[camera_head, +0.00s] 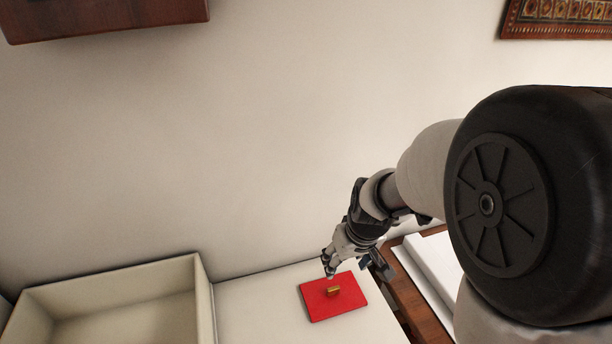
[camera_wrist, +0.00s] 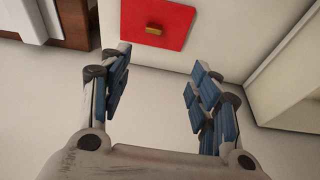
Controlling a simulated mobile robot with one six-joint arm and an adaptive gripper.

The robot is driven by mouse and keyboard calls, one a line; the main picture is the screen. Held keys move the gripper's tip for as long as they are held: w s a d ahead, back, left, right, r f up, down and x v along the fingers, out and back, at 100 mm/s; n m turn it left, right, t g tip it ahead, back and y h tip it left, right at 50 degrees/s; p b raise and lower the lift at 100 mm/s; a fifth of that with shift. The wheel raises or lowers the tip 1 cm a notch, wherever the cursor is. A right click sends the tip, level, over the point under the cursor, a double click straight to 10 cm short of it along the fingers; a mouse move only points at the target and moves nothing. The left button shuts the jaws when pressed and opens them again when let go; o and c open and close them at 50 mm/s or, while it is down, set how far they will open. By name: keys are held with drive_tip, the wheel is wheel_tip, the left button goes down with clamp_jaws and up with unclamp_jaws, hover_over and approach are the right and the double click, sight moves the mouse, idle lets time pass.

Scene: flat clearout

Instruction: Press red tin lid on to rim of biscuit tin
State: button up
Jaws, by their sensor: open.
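The red tin lid (camera_head: 316,307) is a flat red rectangle with a small gold knob (camera_head: 333,291) in its middle. It lies on a white surface at the bottom of the head view, and its red face (camera_wrist: 171,38) also shows at the top of the wrist view. I cannot make out the biscuit tin; whether it is under the lid cannot be told. My gripper (camera_head: 350,266) is above and close to the lid's far edge in the head view. In the wrist view its fingers (camera_wrist: 160,65) are wide apart with nothing between them, short of the knob.
An open cream box (camera_head: 204,290) stands left of the lid. To the right are a brown wooden edge (camera_head: 412,300) and a white block (camera_head: 436,262). A brown cabinet (camera_head: 105,18) hangs at the top left and a patterned frame (camera_head: 555,20) at the top right.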

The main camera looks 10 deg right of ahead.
approach(334, 289)
drive_tip(key=b+x, duration=0.4)
drive_tip(key=shift+w+a+r, duration=0.1)
drive_tip(key=shift+a, duration=0.05)
drive_tip(key=b+x, duration=0.2)
drive_tip(key=x, duration=0.3)
drive_tip(key=shift+c, duration=0.6)
drive_tip(key=c, duration=1)
